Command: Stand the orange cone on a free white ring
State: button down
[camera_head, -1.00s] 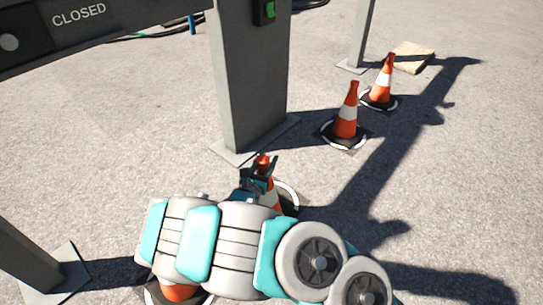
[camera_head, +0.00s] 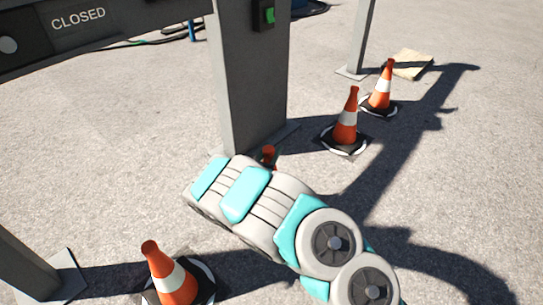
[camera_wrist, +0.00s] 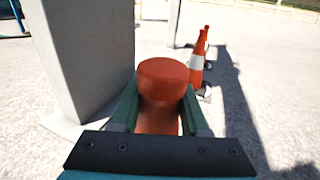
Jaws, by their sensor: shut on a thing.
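My gripper (camera_wrist: 160,112) is shut on the top of an orange cone (camera_wrist: 163,80), one finger on each side, in the wrist view. In the head view only this cone's orange tip (camera_head: 268,153) shows above my arm, close to the grey post. My arm hides its base, so I cannot tell whether it stands on the ground or on a ring. Two orange and white cones stand upright at the right, the nearer one (camera_head: 346,122) and the farther one (camera_head: 382,88), each with white ring edge (camera_head: 345,152) around its black base. Another cone (camera_head: 168,275) stands at the lower left.
A thick grey post (camera_head: 250,90) with a green-lit box rises just behind the held cone. A barrier arm marked CLOSED (camera_head: 75,30) crosses the upper left. A thinner post (camera_head: 362,35) and a flat tan slab (camera_head: 412,64) are at the back right. Open pavement lies between.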

notch_tip(320, 180, down, 2)
jog(key=shift+c, duration=1.9)
grip_release()
jog(key=p+v, duration=0.1)
jog(key=v, duration=1.1)
jog(key=shift+r, duration=0.1)
